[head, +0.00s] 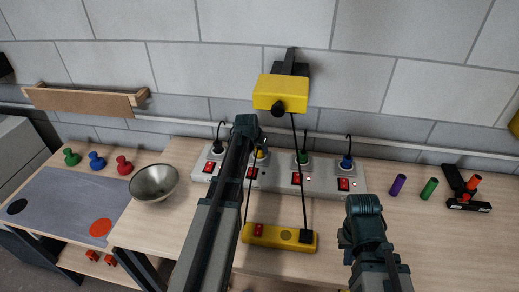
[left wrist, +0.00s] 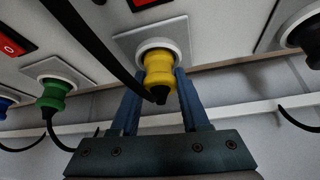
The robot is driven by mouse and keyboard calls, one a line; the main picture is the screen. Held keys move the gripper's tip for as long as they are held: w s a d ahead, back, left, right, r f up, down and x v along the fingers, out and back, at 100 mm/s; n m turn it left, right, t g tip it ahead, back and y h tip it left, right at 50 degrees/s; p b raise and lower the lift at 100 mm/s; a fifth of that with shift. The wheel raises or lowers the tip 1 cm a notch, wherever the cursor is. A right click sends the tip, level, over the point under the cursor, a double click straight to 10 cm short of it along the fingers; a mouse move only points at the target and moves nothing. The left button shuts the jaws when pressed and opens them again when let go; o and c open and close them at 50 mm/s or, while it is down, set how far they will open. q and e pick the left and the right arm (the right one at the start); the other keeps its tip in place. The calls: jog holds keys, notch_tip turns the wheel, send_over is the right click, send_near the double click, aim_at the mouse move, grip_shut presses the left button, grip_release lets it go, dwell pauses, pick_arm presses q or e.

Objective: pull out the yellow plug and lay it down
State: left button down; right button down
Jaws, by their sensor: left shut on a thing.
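The yellow plug (left wrist: 159,73) sits in a white round socket of the pale power strip (head: 279,173). In the head view only a small part of the yellow plug (head: 262,154) shows behind my left arm. My left gripper (left wrist: 157,84) is shut on the plug, one blue finger on each side of it. A black cord crosses in front in the left wrist view. My right gripper (head: 363,236) is apart from the strip, over the table at its lower right; its fingers are too hidden to judge.
A green plug (head: 302,157), a blue plug (head: 346,162) and a black plug (head: 218,146) stand in the same strip. A yellow bar (head: 272,237) lies in front, with cables up to a yellow box (head: 280,93). A metal bowl (head: 154,183) stands left.

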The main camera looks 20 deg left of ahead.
pick_arm(q)
jog(key=shift+r, duration=0.15)
pick_arm(e)
jog(key=shift+r, duration=0.15)
